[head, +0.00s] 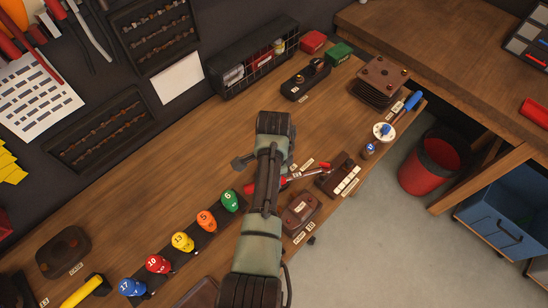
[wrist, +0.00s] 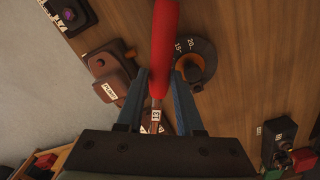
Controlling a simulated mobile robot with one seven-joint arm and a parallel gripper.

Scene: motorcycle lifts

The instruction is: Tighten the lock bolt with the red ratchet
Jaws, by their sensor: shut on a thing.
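The red ratchet shows in the head view (head: 307,174), slanting out from under my arm, with its middle part hidden by the arm. In the wrist view its red handle (wrist: 165,45) runs upward between the blue fingers, and a small numbered tag shows below it. My gripper (wrist: 160,78) is shut on the ratchet, above the bench. In the head view the fingers are hidden beneath my arm. A brown labelled block (head: 300,207) sits right of my arm; it also shows in the wrist view (wrist: 112,88). I cannot tell which fitting is the lock bolt.
A row of numbered coloured pieces (head: 182,242) stands left of my arm. A dark block with white labels (head: 340,178) lies near the bench's front edge. A round dial (wrist: 192,62) is beside the handle. The bench (head: 185,150) left of my arm is largely clear.

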